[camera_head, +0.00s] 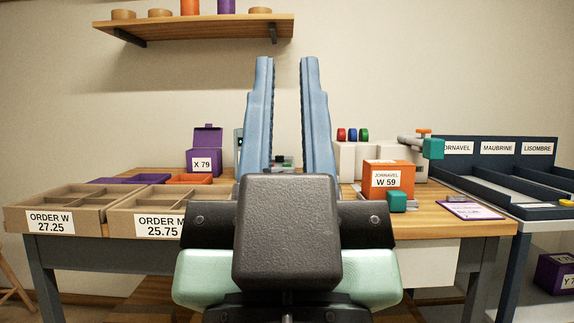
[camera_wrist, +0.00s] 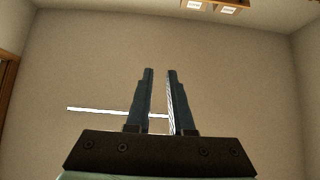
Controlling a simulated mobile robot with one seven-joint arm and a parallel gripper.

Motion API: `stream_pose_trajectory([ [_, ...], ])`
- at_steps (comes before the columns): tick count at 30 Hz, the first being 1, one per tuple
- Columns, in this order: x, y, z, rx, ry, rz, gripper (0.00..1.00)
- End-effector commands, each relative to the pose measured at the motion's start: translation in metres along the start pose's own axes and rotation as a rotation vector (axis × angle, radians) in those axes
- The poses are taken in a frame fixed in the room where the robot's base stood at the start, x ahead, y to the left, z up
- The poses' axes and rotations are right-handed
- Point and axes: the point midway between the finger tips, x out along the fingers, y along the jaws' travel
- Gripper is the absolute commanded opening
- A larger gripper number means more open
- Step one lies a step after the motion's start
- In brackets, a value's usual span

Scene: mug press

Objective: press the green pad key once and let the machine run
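A pale machine (camera_head: 380,160) stands at the back right of the wooden table in the head view. Red, blue and green round parts stand in a row on it; the green one (camera_head: 364,134), rightmost, looks like the green pad key. My right finger hides part of the area to their left. My gripper (camera_head: 287,62) points upward in front of the table, well apart from the key. Its two blue fingers are apart with nothing between them. In the wrist view my gripper (camera_wrist: 160,72) is also empty, against a bare wall.
An orange box labelled W 59 (camera_head: 388,178) and a teal block (camera_head: 397,202) stand in front of the machine. Cardboard trays (camera_head: 60,198) and a purple box (camera_head: 203,160) are at left. A wall shelf (camera_head: 190,27) hangs above; dark labelled bins (camera_head: 497,147) stand right.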

Motion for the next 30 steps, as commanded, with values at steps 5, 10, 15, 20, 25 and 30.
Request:
stream_pose_trajectory([
  [5, 0.0000, 0.0001, -0.0002, 0.000, 0.000, 0.000, 0.00],
  [10, 0.0000, 0.0001, -0.0002, 0.000, 0.000, 0.000, 0.00],
  [15, 0.0000, 0.0001, -0.0002, 0.000, 0.000, 0.000, 0.00],
  [20, 0.0000, 0.0001, -0.0001, 0.000, 0.000, 0.000, 0.00],
  [25, 0.0000, 0.0001, -0.0001, 0.000, 0.000, 0.000, 0.00],
  [30, 0.0000, 0.0001, -0.0001, 0.000, 0.000, 0.000, 0.00],
])
